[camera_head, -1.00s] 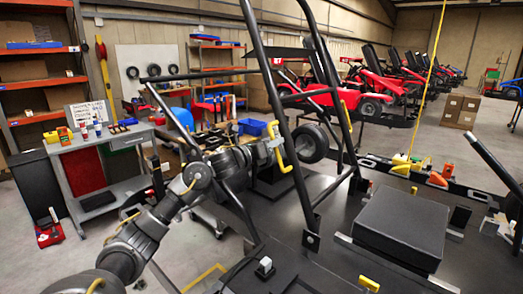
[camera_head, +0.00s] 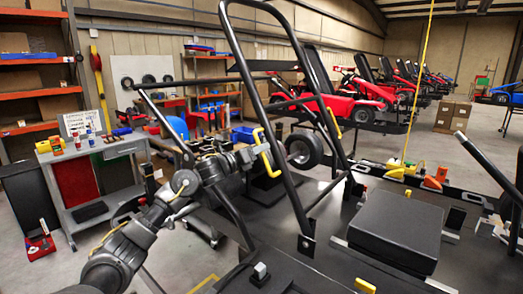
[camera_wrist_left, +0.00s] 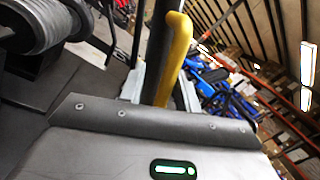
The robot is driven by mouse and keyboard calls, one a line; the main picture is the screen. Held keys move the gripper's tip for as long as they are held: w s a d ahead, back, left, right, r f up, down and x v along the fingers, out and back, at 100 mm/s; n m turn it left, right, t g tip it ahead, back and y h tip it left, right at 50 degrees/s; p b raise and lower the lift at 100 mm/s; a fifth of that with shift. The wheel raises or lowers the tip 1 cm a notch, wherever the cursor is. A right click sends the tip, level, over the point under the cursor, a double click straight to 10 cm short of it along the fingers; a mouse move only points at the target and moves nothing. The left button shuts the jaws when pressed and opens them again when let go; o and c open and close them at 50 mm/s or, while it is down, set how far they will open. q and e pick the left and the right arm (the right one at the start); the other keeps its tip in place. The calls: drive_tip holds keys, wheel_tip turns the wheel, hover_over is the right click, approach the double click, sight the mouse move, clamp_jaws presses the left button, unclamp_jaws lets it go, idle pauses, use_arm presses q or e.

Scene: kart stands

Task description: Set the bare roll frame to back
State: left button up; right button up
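The bare roll frame (camera_head: 285,170) is a black tube hoop with cross tubes, leaning to the left in the head view. Its lower end meets a bracket (camera_head: 306,243) on the dark kart stand deck. A yellow grip (camera_head: 268,153) sits on its near tube, and another yellow grip (camera_head: 335,123) is on the farther tube. My left gripper (camera_head: 258,155) is at the near yellow grip. In the left wrist view the yellow grip (camera_wrist_left: 176,55) stands between the pale fingers, which close against it. My right gripper is in neither view.
A black box-like block (camera_head: 395,225) stands on the deck to the right of the frame. A wheel (camera_head: 304,149) is behind the frame. A grey workbench (camera_head: 105,150) and shelves (camera_head: 35,90) are at left. Red karts (camera_head: 350,103) stand behind.

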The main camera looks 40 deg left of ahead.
use_arm(q)
drive_tip(key=shift+s, duration=0.2)
drive_tip(key=b+v, duration=0.5)
drive_tip(key=v, duration=0.5)
drive_tip(key=shift+s+f, duration=0.15)
drive_tip(key=shift+s, duration=0.05)
drive_tip(key=shift+a, duration=0.1)
